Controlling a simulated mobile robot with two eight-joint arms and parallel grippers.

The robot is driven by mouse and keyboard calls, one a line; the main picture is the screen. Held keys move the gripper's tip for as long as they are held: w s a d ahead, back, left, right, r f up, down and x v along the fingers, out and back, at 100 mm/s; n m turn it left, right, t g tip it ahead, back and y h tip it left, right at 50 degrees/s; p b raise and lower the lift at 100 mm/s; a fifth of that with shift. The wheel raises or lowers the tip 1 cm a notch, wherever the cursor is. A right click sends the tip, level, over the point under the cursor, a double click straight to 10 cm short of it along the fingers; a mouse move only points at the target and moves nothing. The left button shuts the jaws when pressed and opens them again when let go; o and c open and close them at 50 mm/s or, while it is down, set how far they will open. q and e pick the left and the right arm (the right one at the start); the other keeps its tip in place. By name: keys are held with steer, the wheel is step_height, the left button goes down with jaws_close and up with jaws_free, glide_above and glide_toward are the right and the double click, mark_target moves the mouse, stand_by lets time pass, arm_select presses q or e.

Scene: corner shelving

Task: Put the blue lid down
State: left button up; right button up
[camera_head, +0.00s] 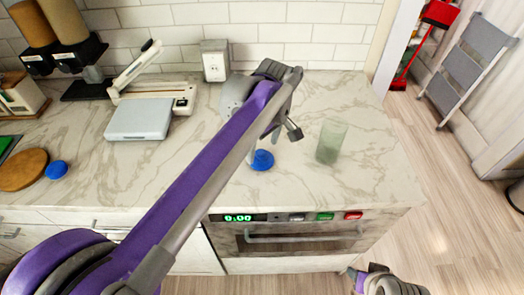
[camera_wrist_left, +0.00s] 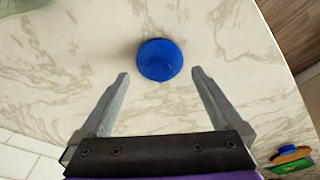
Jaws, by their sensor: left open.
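A blue lid (camera_head: 262,160) lies on the marble counter (camera_head: 230,185), near its front edge above the oven. In the left wrist view the lid (camera_wrist_left: 160,60) sits just beyond and between the two fingertips, with a gap on each side. My left gripper (camera_head: 282,130) is open and empty, reaching over the counter just behind the lid; its fingers (camera_wrist_left: 160,74) are spread in the wrist view. My right gripper (camera_head: 372,279) shows only in part at the bottom edge, and its jaws are unclear.
A greenish glass (camera_head: 331,140) stands right of the lid. A white scale (camera_head: 140,118) is at the left, with a round wooden board (camera_head: 22,169) and another small blue object (camera_head: 56,169) farther left. The counter's right end is clear.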

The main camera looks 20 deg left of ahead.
mark_target(266, 163)
arm_select(q)
step_height(266, 163, up, 9)
steer(key=d, duration=0.1)
steer(key=shift+s+f+p, duration=0.2)
steer(key=shift+s+p, duration=0.1)
steer(key=shift+p, duration=0.15)
